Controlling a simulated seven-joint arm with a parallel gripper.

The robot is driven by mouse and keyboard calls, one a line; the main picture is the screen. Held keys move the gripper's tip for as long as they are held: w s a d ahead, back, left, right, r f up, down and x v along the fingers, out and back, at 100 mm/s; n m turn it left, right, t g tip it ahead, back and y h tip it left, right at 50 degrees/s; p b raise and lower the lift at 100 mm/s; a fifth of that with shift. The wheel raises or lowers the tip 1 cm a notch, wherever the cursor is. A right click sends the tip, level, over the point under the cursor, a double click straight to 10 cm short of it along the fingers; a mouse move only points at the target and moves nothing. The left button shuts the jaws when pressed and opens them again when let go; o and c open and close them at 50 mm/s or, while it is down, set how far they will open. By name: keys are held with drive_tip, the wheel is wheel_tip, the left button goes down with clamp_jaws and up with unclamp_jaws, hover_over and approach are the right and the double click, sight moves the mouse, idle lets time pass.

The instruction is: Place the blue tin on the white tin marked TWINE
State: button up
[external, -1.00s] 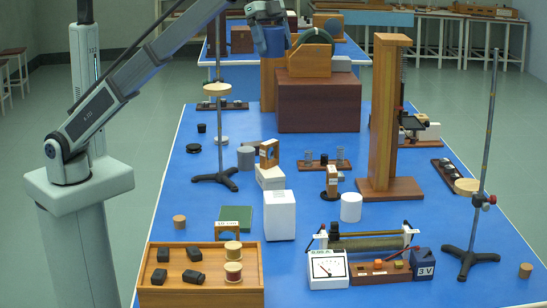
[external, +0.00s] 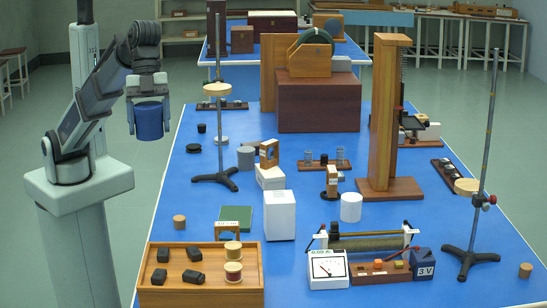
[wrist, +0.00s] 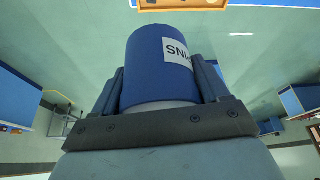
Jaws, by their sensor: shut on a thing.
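The blue tin (external: 150,119) is between the fingers of my gripper (external: 149,132), which is shut on it. My gripper holds it upright in the air, left of the blue bench and clear of it. In the wrist view the blue tin (wrist: 150,65) has a white label with letters starting "SN", partly hidden by a finger of my gripper (wrist: 162,80). A plain white cylinder (external: 351,208) stands on the bench right of centre. No TWINE marking is readable on it, so I cannot tell whether it is the white tin.
A white block (external: 280,216) and a stand (external: 217,140) stand between my gripper and the white cylinder. A wooden tower (external: 386,120) rises behind the cylinder, and a meter (external: 328,270) sits in front. A wooden tray (external: 205,297) holds dark blocks and spools.

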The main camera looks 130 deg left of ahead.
drive_tip(key=s+d+f, duration=0.3)
drive_tip(key=f, duration=0.4)
drive_tip(key=n+y, duration=0.6)
drive_tip(key=n, duration=1)
hover_over(355, 194)
drive_tip(key=s+d, duration=0.1)
wheel_tip(355, 194, down, 18)
drive_tip(key=shift+g, duration=0.3)
drive_tip(key=shift+s+d+f, duration=0.1)
drive_tip(key=shift+s+f, duration=0.05)
drive_tip(key=shift+f, duration=4.45)
